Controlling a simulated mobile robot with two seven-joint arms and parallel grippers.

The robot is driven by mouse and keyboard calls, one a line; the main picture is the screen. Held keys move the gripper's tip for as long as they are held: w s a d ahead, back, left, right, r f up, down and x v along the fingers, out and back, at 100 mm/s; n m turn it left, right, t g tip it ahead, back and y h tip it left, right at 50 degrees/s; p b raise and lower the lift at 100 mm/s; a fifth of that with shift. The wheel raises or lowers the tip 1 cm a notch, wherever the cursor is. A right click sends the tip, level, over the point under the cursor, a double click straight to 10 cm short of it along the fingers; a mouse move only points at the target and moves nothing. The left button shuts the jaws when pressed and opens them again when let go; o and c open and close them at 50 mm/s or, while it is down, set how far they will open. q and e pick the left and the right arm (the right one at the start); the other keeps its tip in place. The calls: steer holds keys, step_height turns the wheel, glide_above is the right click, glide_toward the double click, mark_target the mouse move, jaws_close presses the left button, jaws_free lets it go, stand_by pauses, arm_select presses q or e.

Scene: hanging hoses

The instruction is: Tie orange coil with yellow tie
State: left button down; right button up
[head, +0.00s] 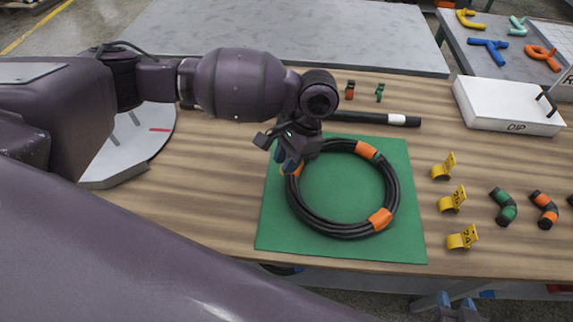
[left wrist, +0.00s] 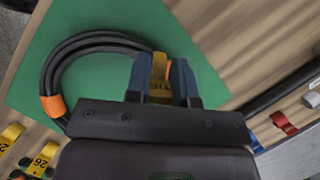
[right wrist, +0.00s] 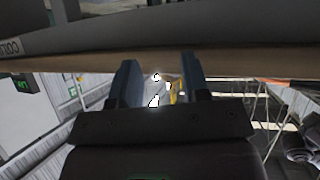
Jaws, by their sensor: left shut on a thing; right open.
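A black coil with orange bands (head: 341,233) lies flat on a green mat (head: 275,235); it also shows in the left wrist view (left wrist: 62,62). My left gripper (head: 290,163) is at the coil's upper left, over an orange band there. In the left wrist view my left gripper (left wrist: 161,75) is shut on a yellow tie (left wrist: 160,91) with dark print, next to that orange band. I cannot tell whether the tie is around the coil. Several yellow ties (head: 452,201) stand on the table right of the mat. My right gripper (head: 457,306) is open and empty at the table's front edge; it also shows in the right wrist view (right wrist: 160,80).
Green and orange banded hose pieces (head: 503,206) lie at the right. A white box marked DIP (head: 505,105) stands at the back right. A black-and-white rod (head: 375,118) lies behind the mat. Coloured hoses (head: 488,48) lie on a further table.

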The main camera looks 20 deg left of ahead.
arm_select(q)
steer(key=shift+s+d+r+m+t+y+p, duration=0.3)
steer(key=shift+s+d+r+m+p, duration=0.15)
steer(key=shift+s+d+m+p, duration=0.45)
steer(key=shift+s+d+f+m+p, duration=0.1)
steer(key=shift+d+f+m+p, duration=0.1)
steer(key=shift+f+m+p, duration=0.3)
steer(key=shift+s, duration=0.1)
steer(key=shift+r+p, duration=0.2)
steer(key=shift+p, duration=0.55)
steer(key=shift+f, duration=1.65)
steer(key=shift+f+p, duration=0.3)
steer(key=shift+f, duration=0.05)
arm_select(e)
steer(key=shift+s+d+r, duration=0.1)
steer(key=shift+s+r, duration=0.1)
steer(key=shift+r, duration=0.6)
steer(key=shift+s+r, duration=0.15)
steer(key=shift+r, duration=0.6)
steer(key=shift+s+d+r, duration=0.1)
steer(key=shift+s+r, duration=0.1)
steer(key=shift+r, duration=0.6)
steer(key=shift+w+a+r, duration=0.15)
steer(key=shift+w+r, duration=0.15)
steer(key=shift+w, duration=0.2)
